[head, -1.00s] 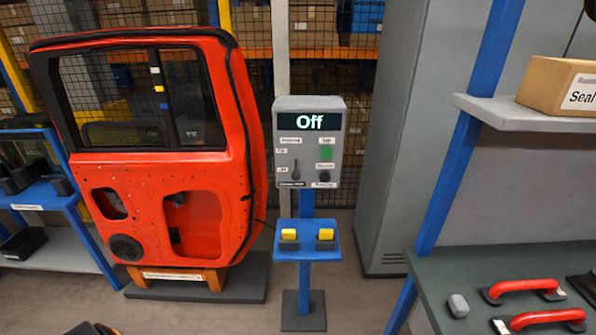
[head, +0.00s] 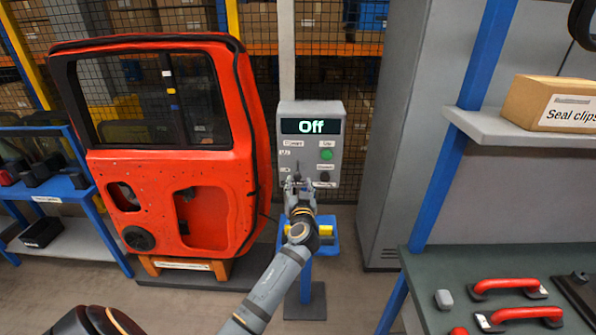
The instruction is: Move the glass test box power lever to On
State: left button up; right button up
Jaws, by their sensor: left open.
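The power lever (head: 297,170) is on the lower left of the panel and is mostly hidden by my left gripper. My left gripper (head: 298,182) is open in front of the lower left of the box, at the lever. I cannot tell whether it touches the lever. My right gripper is not in view.
A red door (head: 213,220) stands on a wooden stand left of the box. A blue shelf (head: 328,246) with yellow pieces is below the box. A green-topped bench (head: 440,268) with red handles (head: 508,287) is at right, under a seal clips box (head: 566,104).

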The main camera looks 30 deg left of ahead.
aim_at(298, 177)
pick_arm(q)
jog(key=p+x, duration=0.1)
jog(key=x, duration=0.6)
grip_shut()
